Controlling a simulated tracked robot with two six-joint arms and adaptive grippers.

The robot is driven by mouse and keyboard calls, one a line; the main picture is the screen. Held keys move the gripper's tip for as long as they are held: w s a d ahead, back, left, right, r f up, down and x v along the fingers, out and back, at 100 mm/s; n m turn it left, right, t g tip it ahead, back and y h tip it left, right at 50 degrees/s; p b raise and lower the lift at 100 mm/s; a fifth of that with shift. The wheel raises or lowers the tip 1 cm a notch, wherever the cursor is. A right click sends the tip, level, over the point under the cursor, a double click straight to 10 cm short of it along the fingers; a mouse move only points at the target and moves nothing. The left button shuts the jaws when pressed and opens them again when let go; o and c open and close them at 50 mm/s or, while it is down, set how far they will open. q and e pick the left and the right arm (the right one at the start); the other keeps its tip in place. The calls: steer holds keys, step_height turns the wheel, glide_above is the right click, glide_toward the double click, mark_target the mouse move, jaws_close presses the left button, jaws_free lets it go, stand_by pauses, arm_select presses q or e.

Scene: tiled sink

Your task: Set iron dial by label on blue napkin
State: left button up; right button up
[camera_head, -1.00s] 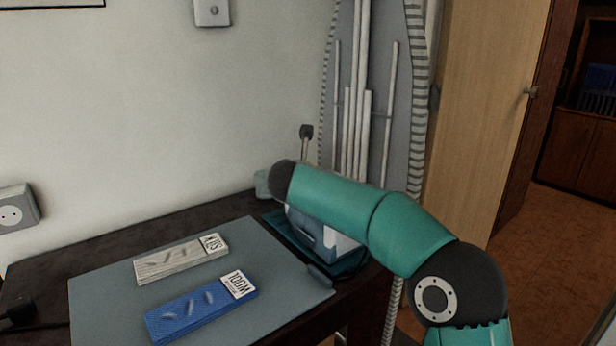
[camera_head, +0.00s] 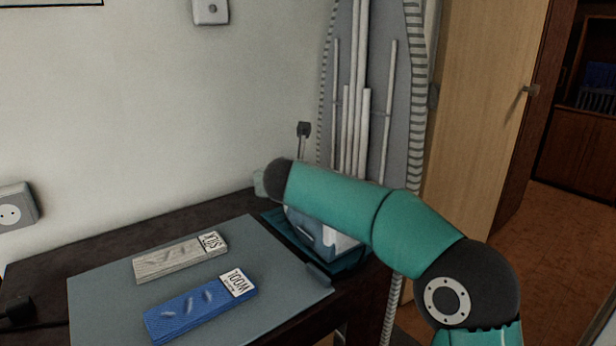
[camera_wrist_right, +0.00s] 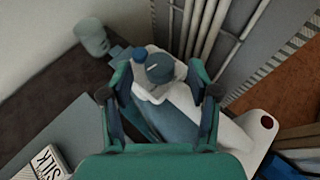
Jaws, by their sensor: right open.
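The blue napkin (camera_head: 200,308) lies on the grey mat, with a white label (camera_head: 238,283) reading WOOL at its right end. The blue and white iron (camera_head: 322,235) stands on a teal pad, partly hidden behind my right arm. In the right wrist view the iron's round dark grey dial (camera_wrist_right: 160,68) shows, with a light mark on top. My right gripper (camera_wrist_right: 160,93) is open, its fingers on either side of the iron's upper part near the dial. I cannot tell whether they touch it. My left gripper is out of view.
A grey-white napkin (camera_head: 180,260) labelled SILK lies behind the blue one on the mat (camera_head: 100,300). A pale cup-like object (camera_wrist_right: 92,38) stands at the table's back corner. An ironing board (camera_head: 370,100) leans behind the iron, close to my right arm.

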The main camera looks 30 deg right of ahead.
steer(key=v, duration=1)
steer(key=shift+s+a, duration=0.1)
